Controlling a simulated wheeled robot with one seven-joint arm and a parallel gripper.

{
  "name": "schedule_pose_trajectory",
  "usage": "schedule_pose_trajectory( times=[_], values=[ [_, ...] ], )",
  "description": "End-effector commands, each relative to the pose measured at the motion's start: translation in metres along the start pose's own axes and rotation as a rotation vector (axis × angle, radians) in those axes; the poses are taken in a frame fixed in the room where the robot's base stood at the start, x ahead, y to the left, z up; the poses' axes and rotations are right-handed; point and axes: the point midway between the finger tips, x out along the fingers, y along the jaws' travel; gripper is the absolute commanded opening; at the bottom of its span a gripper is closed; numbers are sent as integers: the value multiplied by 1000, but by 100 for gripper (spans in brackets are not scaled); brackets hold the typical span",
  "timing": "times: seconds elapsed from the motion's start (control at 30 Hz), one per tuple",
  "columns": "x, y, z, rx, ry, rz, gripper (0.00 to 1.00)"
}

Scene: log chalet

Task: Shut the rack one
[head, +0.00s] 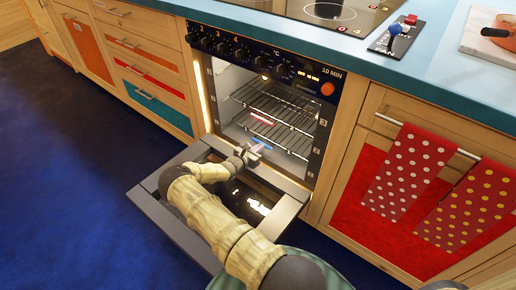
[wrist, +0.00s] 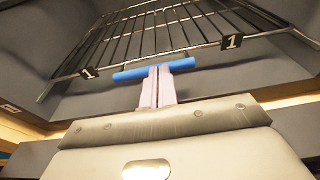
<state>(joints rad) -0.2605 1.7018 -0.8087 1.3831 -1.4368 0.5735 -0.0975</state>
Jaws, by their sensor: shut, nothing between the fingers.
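Rack one (wrist: 165,32) is a dark wire rack with two "1" tags and a blue front bar (wrist: 153,68). In the head view the blue bar (head: 262,144) is low in the open oven (head: 222,90), under a rack with a red bar (head: 261,118). My gripper (wrist: 159,72) is shut and empty. Its pale fingertips are at the middle of the blue bar and overlap it in the wrist view; whether they touch it I cannot tell. In the head view my gripper (head: 254,152) is at the oven mouth, above the lowered door.
The oven door (head: 165,222) is folded down in front of the oven, under my arm. Drawers (head: 150,75) stand to the left. A red cupboard with dotted towels (head: 408,172) is to the right. The blue floor (head: 60,170) is clear at left.

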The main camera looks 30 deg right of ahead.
Motion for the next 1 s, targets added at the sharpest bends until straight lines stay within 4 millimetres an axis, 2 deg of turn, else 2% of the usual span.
schedule_pose_trajectory(
  times=[0.03, 0.17, 0.7, 0.83, 1.0],
  values=[
    [0, 2, 8, 2, -9, 3, 0],
    [-17, 3, 9, 1, -6, 3, 0],
    [-122, 3, 4, 1, -2, -1, 0],
    [-135, 3, 2, 1, -2, -2, 0],
    [-137, 2, 1, 2, -2, -4, 0]
  ],
)
